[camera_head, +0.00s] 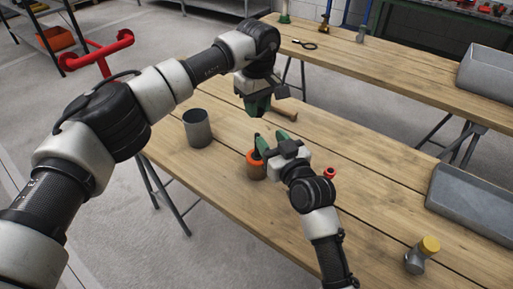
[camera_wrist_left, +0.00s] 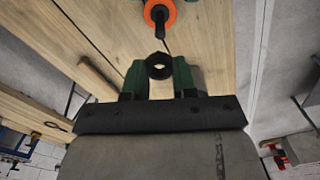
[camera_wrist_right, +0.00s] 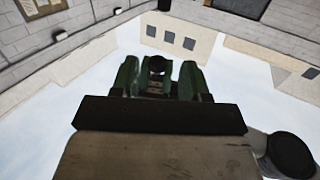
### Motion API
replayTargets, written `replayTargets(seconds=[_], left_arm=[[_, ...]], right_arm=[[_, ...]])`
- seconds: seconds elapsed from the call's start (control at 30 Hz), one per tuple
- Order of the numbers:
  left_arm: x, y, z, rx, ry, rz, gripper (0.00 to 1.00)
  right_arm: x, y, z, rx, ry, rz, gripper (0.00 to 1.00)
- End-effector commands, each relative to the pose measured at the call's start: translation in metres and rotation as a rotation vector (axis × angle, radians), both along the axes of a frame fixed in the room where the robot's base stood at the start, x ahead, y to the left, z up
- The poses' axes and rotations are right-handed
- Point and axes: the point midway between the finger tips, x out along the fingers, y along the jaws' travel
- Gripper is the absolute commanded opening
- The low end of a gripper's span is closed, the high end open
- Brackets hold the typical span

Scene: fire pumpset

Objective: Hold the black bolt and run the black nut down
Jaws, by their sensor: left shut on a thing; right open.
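My left gripper (camera_head: 257,112) points down above the near table. Its green fingers (camera_wrist_left: 159,72) are shut on a black nut (camera_wrist_left: 159,66), whose open hole shows. Below in the left wrist view, a black bolt (camera_wrist_left: 160,28) sticks out of an orange ring-shaped holder (camera_wrist_left: 147,14). The holder (camera_head: 256,167) stands on the table in the head view. My right gripper (camera_head: 267,144) is open beside and partly over the holder, hiding the bolt there. Between its fingers (camera_wrist_right: 157,75) a dark round thing shows; I cannot tell what it is. The nut and bolt are apart.
A grey cup (camera_head: 198,130) stands left of the holder. A hammer (camera_head: 284,115) lies behind the left gripper. A small red part (camera_head: 329,174), a yellow-topped grey cylinder (camera_head: 417,260) and a grey bin (camera_head: 470,205) are to the right. Bare tabletop lies between them.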

Motion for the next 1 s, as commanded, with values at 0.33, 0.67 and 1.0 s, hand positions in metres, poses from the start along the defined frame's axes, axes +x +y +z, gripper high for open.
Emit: replayTargets(seconds=[0.33,0.67,1.0], left_arm=[[0.000,0.000,0.000,0.000,0.000,0.001,0.04],[0.000,0.000,0.000,0.000,0.000,0.001,0.04],[0.000,0.000,0.000,0.000,0.000,0.001,0.04]], right_arm=[[0.000,0.000,-0.040,-0.004,0.005,0.002,0.45],[0.023,0.012,-0.079,0.002,-0.002,0.000,0.45],[0.062,0.032,-0.079,0.000,0.000,0.001,0.45]])
